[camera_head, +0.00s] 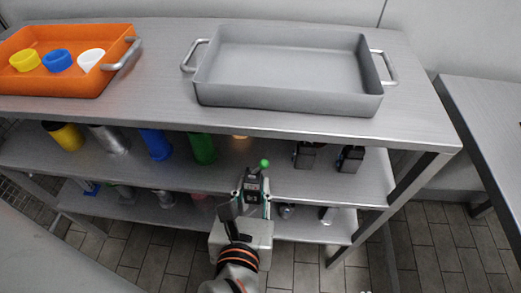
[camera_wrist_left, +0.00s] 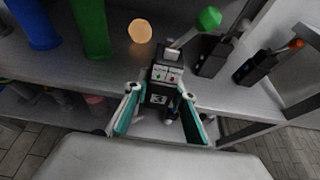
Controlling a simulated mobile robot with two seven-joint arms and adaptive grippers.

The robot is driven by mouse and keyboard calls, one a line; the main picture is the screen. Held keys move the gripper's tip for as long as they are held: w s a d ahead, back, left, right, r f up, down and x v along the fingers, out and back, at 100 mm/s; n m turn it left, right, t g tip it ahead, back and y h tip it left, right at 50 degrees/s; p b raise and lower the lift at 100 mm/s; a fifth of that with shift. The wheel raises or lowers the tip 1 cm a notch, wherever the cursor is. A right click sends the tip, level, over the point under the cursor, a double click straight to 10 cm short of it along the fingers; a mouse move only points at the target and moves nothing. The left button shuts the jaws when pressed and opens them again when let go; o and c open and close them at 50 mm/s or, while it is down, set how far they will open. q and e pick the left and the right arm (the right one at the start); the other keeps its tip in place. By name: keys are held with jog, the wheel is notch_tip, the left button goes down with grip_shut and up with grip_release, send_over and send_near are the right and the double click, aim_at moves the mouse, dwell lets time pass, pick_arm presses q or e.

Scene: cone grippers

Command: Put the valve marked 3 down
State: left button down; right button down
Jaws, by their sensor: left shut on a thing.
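The valve marked 3 (camera_head: 253,184) is a dark box with a pale label, a lever and a green ball knob. In the left wrist view the valve (camera_wrist_left: 168,77) shows its 3 facing me, upright between the fingers. My left gripper (camera_head: 252,204) is shut on its body at the front edge of the middle shelf (camera_head: 330,183). The two teal-lined fingers show in the left wrist view (camera_wrist_left: 158,112). I cannot tell whether the valve's base touches the shelf. My right gripper is not in view.
Two more dark valves (camera_head: 305,154) (camera_head: 350,158) stand to the right on the middle shelf. Green (camera_head: 203,148) and blue (camera_head: 156,144) cylinders stand to the left. Above are a grey tray (camera_head: 290,98) and an orange tray (camera_head: 60,82) with cups. A lower shelf (camera_head: 300,229) holds small items.

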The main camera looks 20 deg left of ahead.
pick_arm(q)
send_over(259, 160)
jog(key=s+d, duration=0.1)
jog(key=s, duration=0.2)
jog(key=shift+s, duration=0.1)
jog(key=x, duration=0.2)
jog(key=b+x, duration=0.1)
jog(key=shift+w+a+r, duration=0.1)
jog(key=shift+w+r, duration=0.05)
jog(key=shift+w, duration=0.2)
jog(key=shift+s+f, duration=0.1)
jog(key=shift+f, duration=0.5)
jog(key=c, duration=1.7)
grip_release()
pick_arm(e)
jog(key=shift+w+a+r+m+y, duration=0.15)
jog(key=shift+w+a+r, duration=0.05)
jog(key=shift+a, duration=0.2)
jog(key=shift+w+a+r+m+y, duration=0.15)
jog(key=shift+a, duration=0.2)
